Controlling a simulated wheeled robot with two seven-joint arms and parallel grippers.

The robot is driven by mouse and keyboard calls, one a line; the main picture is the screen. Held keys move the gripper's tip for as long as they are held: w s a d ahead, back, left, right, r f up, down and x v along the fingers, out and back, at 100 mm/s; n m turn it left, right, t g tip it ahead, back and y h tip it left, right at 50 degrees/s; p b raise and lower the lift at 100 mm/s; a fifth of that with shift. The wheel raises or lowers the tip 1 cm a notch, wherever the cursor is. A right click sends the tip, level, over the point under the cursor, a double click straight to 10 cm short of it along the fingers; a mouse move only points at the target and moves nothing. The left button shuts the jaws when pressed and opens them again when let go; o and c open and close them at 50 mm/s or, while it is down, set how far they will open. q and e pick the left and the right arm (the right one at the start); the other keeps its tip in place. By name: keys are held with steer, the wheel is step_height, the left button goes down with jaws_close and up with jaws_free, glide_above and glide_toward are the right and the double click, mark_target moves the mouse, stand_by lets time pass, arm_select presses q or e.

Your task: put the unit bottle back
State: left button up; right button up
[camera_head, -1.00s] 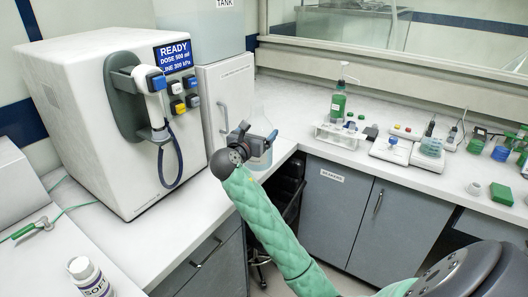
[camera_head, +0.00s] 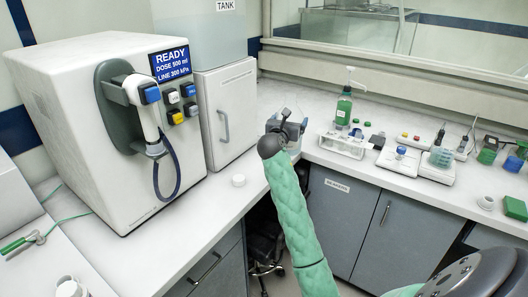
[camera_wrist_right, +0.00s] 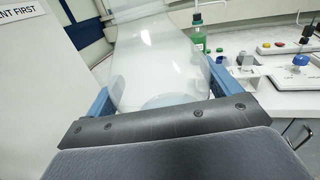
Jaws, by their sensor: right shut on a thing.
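My right gripper (camera_head: 286,126) is above the bench corner, its arm rising from the lower right. It is shut on a clear, translucent bottle (camera_wrist_right: 160,62), which fills the middle of the right wrist view between the blue fingers. In the head view the bottle is mostly hidden behind the gripper. I cannot tell whether it touches the bench. My left gripper is not in view.
A white dispenser (camera_head: 75,120) with a READY screen (camera_head: 170,64) stands left, beside a white cabinet (camera_head: 228,110) under a tank. A green pump bottle (camera_head: 343,110), a clear rack (camera_head: 342,146) and small devices stand on the right bench.

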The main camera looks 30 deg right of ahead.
arm_select(q)
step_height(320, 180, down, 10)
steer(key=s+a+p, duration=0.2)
steer(key=p, duration=0.1)
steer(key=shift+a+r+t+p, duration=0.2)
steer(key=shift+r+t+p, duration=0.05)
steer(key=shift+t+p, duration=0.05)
arm_select(e)
steer(key=w+a+f, duration=0.4)
steer(key=w+f, duration=0.5)
steer(key=f, duration=0.1)
steer(key=shift+w+a+f, duration=0.25)
steer(key=shift+w+a, duration=0.1)
steer(key=o, duration=1.3)
steer(key=shift+f, duration=0.15)
steer(key=shift+o, duration=0.2)
